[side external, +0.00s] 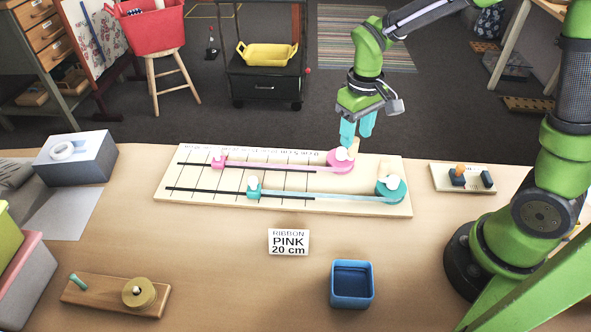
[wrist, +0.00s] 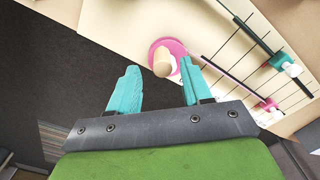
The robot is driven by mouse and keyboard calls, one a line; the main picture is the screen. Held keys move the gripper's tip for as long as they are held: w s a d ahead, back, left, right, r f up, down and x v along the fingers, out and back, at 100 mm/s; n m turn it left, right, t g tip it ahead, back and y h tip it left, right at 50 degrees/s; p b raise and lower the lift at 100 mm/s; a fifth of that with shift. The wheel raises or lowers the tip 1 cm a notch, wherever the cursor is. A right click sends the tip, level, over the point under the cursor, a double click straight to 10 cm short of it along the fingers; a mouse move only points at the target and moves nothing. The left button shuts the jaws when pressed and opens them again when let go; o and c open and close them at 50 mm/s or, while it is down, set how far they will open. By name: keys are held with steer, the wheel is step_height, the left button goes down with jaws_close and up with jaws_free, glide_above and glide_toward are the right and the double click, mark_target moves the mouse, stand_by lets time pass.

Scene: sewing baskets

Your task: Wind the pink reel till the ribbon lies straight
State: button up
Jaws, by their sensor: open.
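The pink reel (side external: 341,163) lies at the right end of the far track on the pale board (side external: 290,209). A wooden peg stands on it, and the reel also shows in the wrist view (wrist: 157,44). A pale pink ribbon (side external: 280,167) runs left from it to a pink slider (side external: 217,161) with a white knob; I cannot tell whether it is fully straight. My gripper (side external: 356,138) is just above the reel, pointing down. In the wrist view its teal fingers (wrist: 160,67) are apart, with the wooden peg (wrist: 161,65) between their tips; I see no contact.
A teal reel (side external: 391,193) and teal slider (side external: 254,189) sit on the near track. A card (side external: 288,242) reads "RIBBON PINK 20 cm". A blue box (side external: 352,285), a small block stand (side external: 463,178), a grey box (side external: 76,159) and a wooden holder (side external: 115,295) surround the board.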

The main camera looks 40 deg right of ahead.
steer(key=shift+r, duration=2.35)
steer(key=shift+s+a+f, duration=0.1)
steer(key=shift+s+f, duration=0.1)
steer(key=shift+f, duration=0.1)
steer(key=s+a+r+m+t+y, duration=0.1)
steer(key=s+r+m+t+y, duration=0.1)
steer(key=s+r+t, duration=0.5)
steer(key=s+r+m, duration=0.1)
steer(key=s+r, duration=0.2)
steer(key=s, duration=0.1)
steer(key=shift+a+r, duration=0.15)
steer(key=shift+a, duration=0.05)
steer(key=shift+s, duration=0.1)
steer(key=shift+c, duration=0.5)
